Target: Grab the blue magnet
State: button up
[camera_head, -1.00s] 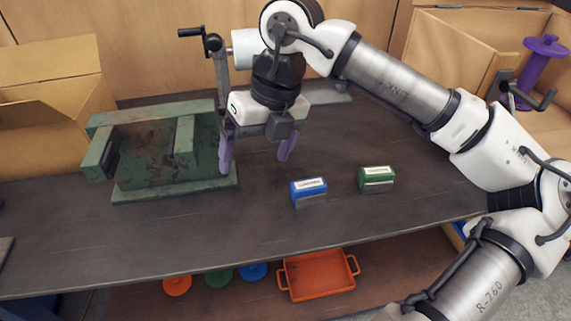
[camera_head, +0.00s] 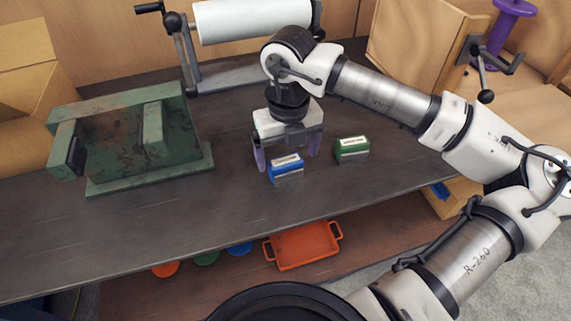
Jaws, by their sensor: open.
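The blue magnet (camera_head: 286,167) is a small block with a white label on top and a grey lower part. It sits on the dark table near its front edge. My gripper (camera_head: 287,155) is open, with one purple finger left of the magnet and the other to its right and a little behind. The gripper points down. I cannot tell whether the fingers touch the magnet or how far around it they reach.
A green magnet (camera_head: 351,150) stands close to the right of my gripper. A green metal fixture (camera_head: 130,140) is at the left. A white roll (camera_head: 252,20) with a crank stands behind. An orange tray (camera_head: 304,246) lies on the lower shelf. The table's front strip (camera_head: 150,225) is clear.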

aim_at(285, 160)
jog(key=shift+a+f+p, duration=0.15)
jog(key=shift+f+p, duration=0.05)
jog(key=shift+f, duration=0.8)
jog(key=shift+a+f+p, duration=0.1)
jog(key=shift+f+p, duration=0.1)
jog(key=shift+f, duration=0.75)
jog(key=shift+w, duration=0.1)
jog(key=c, duration=1.3)
jog(key=shift+r, duration=0.1)
jog(key=shift+c, duration=0.2)
